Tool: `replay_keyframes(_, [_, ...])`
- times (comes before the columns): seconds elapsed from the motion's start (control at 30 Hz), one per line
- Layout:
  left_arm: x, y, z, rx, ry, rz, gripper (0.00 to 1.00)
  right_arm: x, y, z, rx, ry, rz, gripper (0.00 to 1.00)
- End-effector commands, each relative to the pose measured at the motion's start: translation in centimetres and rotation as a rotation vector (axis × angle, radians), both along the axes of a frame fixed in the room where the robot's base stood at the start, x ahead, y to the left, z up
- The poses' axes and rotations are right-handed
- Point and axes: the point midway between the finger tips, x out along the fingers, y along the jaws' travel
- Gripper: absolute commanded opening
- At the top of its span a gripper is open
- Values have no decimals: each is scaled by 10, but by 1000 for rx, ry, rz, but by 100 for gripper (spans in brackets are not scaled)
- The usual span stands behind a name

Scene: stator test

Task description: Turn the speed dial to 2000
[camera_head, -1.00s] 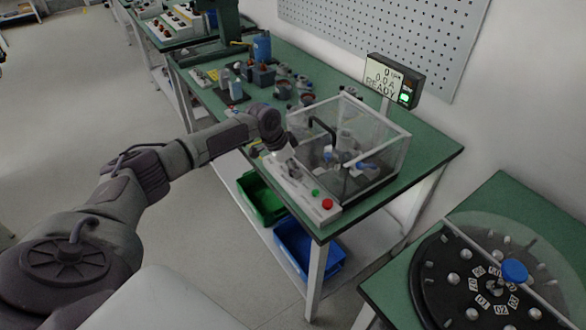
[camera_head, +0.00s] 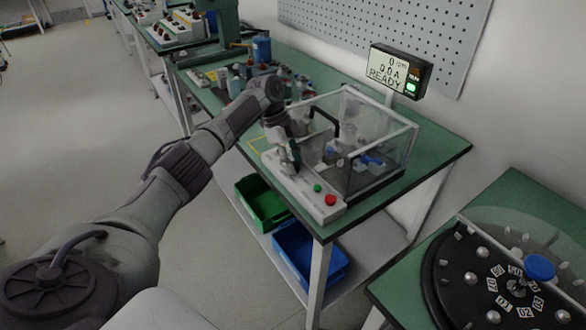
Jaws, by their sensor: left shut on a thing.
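My left gripper (camera_head: 291,162) reaches down onto the light control panel (camera_head: 308,192) in front of the clear test enclosure. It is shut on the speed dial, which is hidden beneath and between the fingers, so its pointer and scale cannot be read. A green button (camera_head: 317,188) and a red button (camera_head: 330,200) are on the panel, to the right of the gripper. The display (camera_head: 388,72) behind the enclosure reads 0 rpm, 0.0 A and READY, with a green light. My right gripper is not in view.
The clear enclosure (camera_head: 385,150) stands close behind the panel. Several small parts and a blue container (camera_head: 261,48) are farther back on the green bench. Green (camera_head: 262,203) and blue (camera_head: 308,252) bins sit below. A round indexing table (camera_head: 470,285) is at lower right.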

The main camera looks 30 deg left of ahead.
Motion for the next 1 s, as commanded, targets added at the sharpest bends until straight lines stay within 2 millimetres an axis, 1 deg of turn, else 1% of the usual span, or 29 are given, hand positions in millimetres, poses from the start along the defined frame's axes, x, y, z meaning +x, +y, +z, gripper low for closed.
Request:
replay_keyframes(0.03, [2, -1, -3, -1, -2, -41, 0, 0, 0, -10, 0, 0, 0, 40])
replay_keyframes(0.1, [2, -1, -3, -2, -3, -102, 0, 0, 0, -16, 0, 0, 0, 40])
replay_keyframes(0.4, [2, 0, -2, 0, -3, -302, 0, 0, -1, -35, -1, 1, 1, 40])
replay_keyframes(0.7, [2, 0, 0, 1, -4, -397, 0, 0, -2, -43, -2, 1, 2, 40])
replay_keyframes(1.0, [2, 0, 1, 2, -3, -414, 0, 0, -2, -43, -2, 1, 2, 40])
